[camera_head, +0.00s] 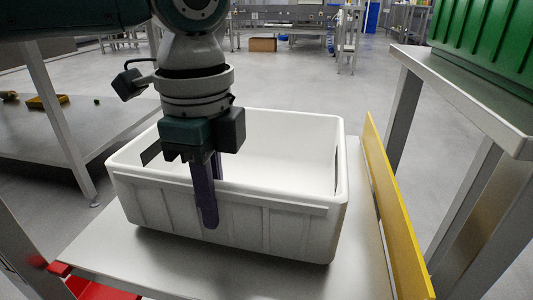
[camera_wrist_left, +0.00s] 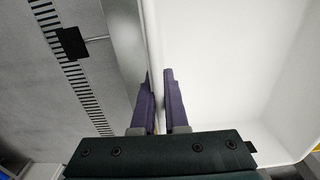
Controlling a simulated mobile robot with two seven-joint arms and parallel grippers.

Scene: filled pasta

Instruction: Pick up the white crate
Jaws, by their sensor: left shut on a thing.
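The white crate (camera_head: 275,220) stands upright on a grey metal surface (camera_head: 340,283) in the middle of the head view, and its inside looks empty. My left gripper (camera_head: 211,200) comes down from above onto the crate's near wall. One purple finger is outside the wall and the other is inside. In the left wrist view the two purple fingers (camera_wrist_left: 162,103) are shut on the thin rim of the white crate (camera_wrist_left: 220,60). I cannot tell any gap between the crate's bottom and the surface. My right gripper is not in view.
A yellow board (camera_head: 392,215) stands along the surface's right edge, close to the crate. A metal table (camera_head: 475,95) with a green crate (camera_head: 490,40) is at the right. Another metal table (camera_head: 75,125) is at the left. A red thing (camera_head: 95,289) shows at lower left.

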